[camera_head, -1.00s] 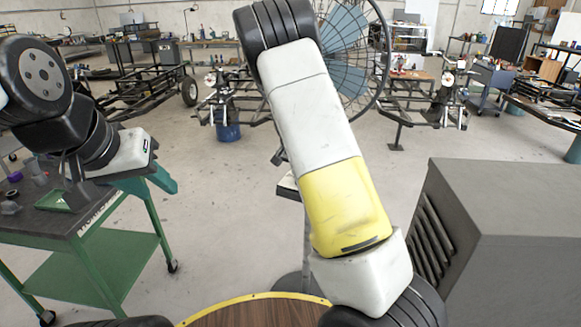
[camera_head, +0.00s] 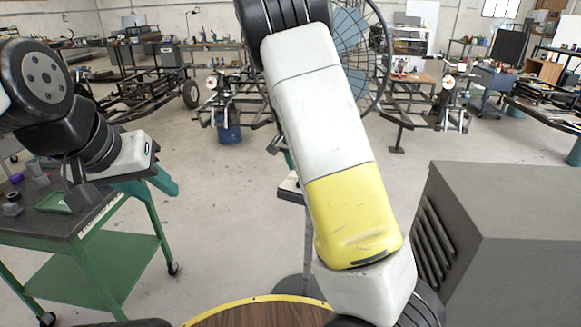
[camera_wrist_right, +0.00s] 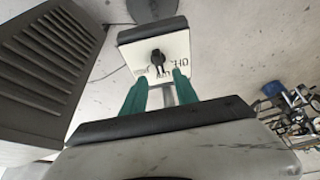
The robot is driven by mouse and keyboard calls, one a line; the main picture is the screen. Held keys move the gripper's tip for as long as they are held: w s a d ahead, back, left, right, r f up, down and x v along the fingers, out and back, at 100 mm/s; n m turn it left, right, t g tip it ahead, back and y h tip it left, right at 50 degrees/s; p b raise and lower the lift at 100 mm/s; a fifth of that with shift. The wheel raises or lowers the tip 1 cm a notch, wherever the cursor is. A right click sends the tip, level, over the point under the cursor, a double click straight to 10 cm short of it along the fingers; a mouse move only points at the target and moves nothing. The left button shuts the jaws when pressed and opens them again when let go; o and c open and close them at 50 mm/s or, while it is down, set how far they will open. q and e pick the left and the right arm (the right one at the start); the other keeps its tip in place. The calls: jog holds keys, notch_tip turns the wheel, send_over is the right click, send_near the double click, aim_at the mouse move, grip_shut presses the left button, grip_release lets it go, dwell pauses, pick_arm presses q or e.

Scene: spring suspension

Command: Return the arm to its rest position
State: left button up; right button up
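My right arm (camera_head: 322,115) rises through the middle of the head view, bent, with a yellow section low on it. Its gripper is mostly hidden behind the arm there. In the right wrist view, the two green fingers of my right gripper (camera_wrist_right: 159,82) stand apart with nothing held between them. Beyond them, a small dark object (camera_wrist_right: 158,60) sits on a white, lettered stand top (camera_wrist_right: 138,50). My left gripper (camera_head: 160,180) hangs over the right side of the green cart in the head view. Its teal fingers overlap, so its opening is unclear.
A green cart (camera_head: 120,255) with small items on top stands at left. A large grey louvred cabinet (camera_head: 510,215) stands at right. A stand (camera_head: 290,190) is partly hidden by my right arm. A round wooden top (camera_head: 255,314) shows at the bottom. Open floor lies between.

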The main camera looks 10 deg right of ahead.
jog(key=shift+v, duration=0.9)
jog(key=s+a+r+n+t+y, duration=0.1)
jog(key=s+r, duration=0.4)
jog(key=s, duration=0.5)
jog(key=s+r+n+y, duration=0.2)
jog(key=s+r+n, duration=0.2)
jog(key=s, duration=0.7)
jog(key=s+a+r+n+t+y, duration=0.1)
jog(key=s+r+n, duration=0.1)
jog(key=s+r, duration=0.5)
jog(key=s, duration=0.3)
jog(key=shift+s+a+r+n+t+y, duration=0.25)
jog(key=shift+s+a+n+t+y, duration=0.05)
jog(key=shift+s+a+n+y, duration=0.1)
